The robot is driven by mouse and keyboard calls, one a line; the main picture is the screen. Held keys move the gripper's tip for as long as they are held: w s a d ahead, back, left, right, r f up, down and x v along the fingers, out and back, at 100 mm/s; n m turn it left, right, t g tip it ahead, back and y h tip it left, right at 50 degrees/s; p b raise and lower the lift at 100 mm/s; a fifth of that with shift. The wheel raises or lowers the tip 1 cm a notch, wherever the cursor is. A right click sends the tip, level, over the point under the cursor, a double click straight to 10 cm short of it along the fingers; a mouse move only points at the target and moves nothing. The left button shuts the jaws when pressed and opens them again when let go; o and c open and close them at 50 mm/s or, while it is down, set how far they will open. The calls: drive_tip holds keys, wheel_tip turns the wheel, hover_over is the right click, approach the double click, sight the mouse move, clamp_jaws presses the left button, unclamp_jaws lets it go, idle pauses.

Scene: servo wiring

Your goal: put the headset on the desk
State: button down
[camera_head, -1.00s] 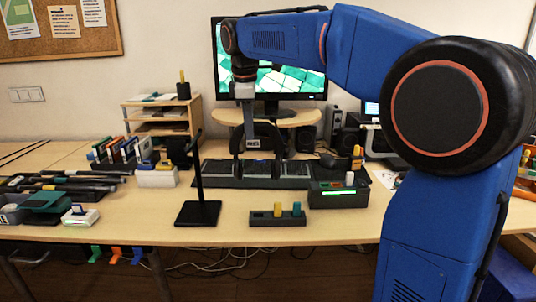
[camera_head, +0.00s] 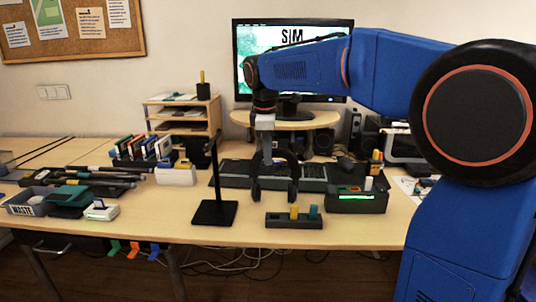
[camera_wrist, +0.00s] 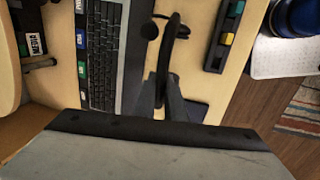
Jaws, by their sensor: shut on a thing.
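The black headset (camera_head: 292,187) hangs upright from my gripper (camera_head: 267,152), its two ear cups pointing down. My gripper is shut on the headband at the top. The ear cups are just in front of the keyboard, over the bare desk (camera_head: 160,215); I cannot tell whether they touch it. In the wrist view the headset (camera_wrist: 172,40) shows edge-on beside the keyboard, with the grey fingertips of my gripper (camera_wrist: 168,98) around its band. The empty black headset stand (camera_head: 215,190) stands upright to the left of the headset.
A dark tray with coloured pegs (camera_head: 294,217) lies close in front of the headset. A box with a green light (camera_head: 357,198) is to its right. The keyboard (camera_head: 235,172) and monitor (camera_head: 293,55) are behind. Bare desk lies left of the stand.

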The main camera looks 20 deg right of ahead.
drive_tip(key=c, duration=1.8)
unclamp_jaws()
drive_tip(key=shift+f, duration=0.1)
wheel_tip(320, 180, up, 12)
drive_tip(key=s+a, duration=0.1)
drive_tip(key=s, duration=0.1)
drive_tip(key=s+d+f+m+t, duration=0.1)
drive_tip(key=s+d+f+m, duration=0.35)
drive_tip(key=s, duration=0.45)
drive_tip(key=s+d+f+m, duration=0.3)
drive_tip(key=s+f, duration=0.3)
drive_tip(key=s, duration=0.2)
drive_tip(key=s+f+m, duration=0.2)
drive_tip(key=s+f, duration=0.3)
drive_tip(key=s+d+f+m+t, duration=0.1)
drive_tip(key=s+f+m, duration=0.1)
drive_tip(key=s+f, duration=0.3)
drive_tip(key=s+d+f+m+y, duration=0.1)
drive_tip(key=s+f+m, duration=0.2)
drive_tip(key=s+f, duration=0.2)
drive_tip(key=shift+s+d+f+t, duration=0.1)
drive_tip(key=shift+s+f+t, duration=0.1)
drive_tip(key=shift+f, duration=0.4)
drive_tip(key=shift+s+d+f+t, duration=0.1)
drive_tip(key=shift+f+t, duration=0.1)
drive_tip(key=shift+f, duration=0.35)
